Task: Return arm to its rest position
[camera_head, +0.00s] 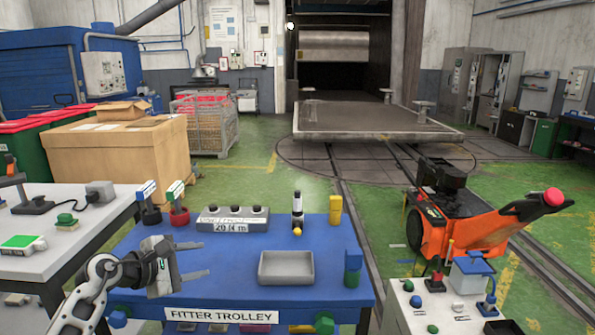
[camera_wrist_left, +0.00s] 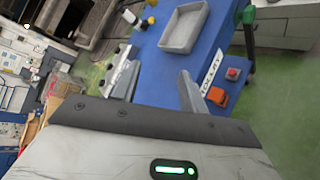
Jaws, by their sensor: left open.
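My left gripper (camera_head: 206,260) is over the left part of the blue fitter trolley (camera_head: 225,291) in the head view. Its two fingers are apart and point right, with nothing between them. My left arm (camera_head: 88,297) comes in from the lower left corner, bent at the wrist. In the left wrist view, the fingers (camera_wrist_left: 157,72) are spread, with the blue trolley top beyond them. My right gripper is not in view.
A grey tray (camera_head: 286,268) lies right of the gripper. A grey block with knobs (camera_head: 233,219), a yellow-tipped tool (camera_head: 297,214) and a yellow block (camera_head: 335,210) stand behind. A white table (camera_head: 90,215) is left; an orange machine (camera_head: 470,222) stands right.

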